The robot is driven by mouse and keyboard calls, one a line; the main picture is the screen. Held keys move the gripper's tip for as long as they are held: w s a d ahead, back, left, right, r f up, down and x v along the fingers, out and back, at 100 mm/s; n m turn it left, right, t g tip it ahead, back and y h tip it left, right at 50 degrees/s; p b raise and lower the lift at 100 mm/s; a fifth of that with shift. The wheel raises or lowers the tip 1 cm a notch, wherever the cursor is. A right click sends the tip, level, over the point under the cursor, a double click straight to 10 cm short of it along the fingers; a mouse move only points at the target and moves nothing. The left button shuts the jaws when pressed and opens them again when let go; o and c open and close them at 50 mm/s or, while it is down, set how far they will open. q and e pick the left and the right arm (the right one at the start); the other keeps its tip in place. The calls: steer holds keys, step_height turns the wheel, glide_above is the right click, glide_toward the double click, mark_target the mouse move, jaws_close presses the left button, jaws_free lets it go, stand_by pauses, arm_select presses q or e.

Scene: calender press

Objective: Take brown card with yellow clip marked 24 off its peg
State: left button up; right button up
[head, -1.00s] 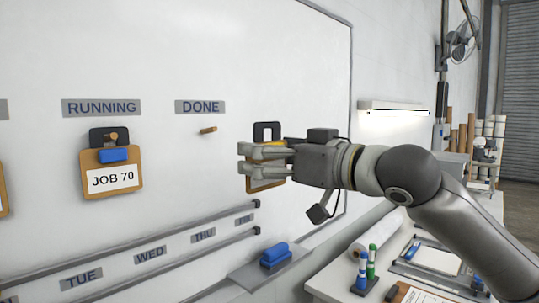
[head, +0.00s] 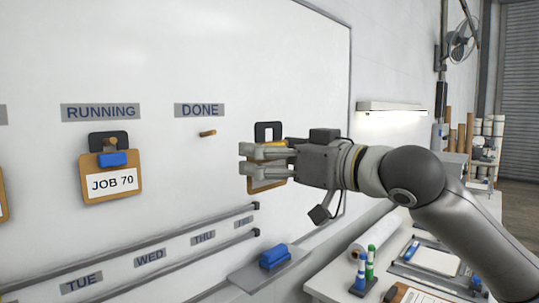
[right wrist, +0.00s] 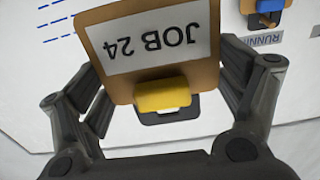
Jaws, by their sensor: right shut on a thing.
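The brown card (head: 264,187) with the yellow clip (head: 274,144) is held in my right gripper (head: 248,160), in front of the whiteboard. In the right wrist view the card (right wrist: 95,25) reads JOB 24, upside down, with the yellow clip (right wrist: 163,94) and a black hanging tab below it. The fingers of my right gripper (right wrist: 163,72) are shut on the card from both sides. In the head view the fingers hide much of the card's face. A bare wooden peg (head: 207,133) sticks out under the DONE label, left of and apart from the card. My left gripper is not in view.
The JOB 70 card (head: 112,180) with a blue clip hangs under the RUNNING label (head: 100,113). Rails and a ledge with a blue eraser (head: 274,256) run along the lower board. A bench with markers (head: 362,270) stands at the right. The board above the labels is clear.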

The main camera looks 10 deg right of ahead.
steer(key=shift+r+v, duration=0.2)
steer(key=shift+v, duration=0.8)
steer(key=shift+r+v, duration=0.15)
steer(key=shift+v, duration=0.85)
steer(key=v, duration=0.6)
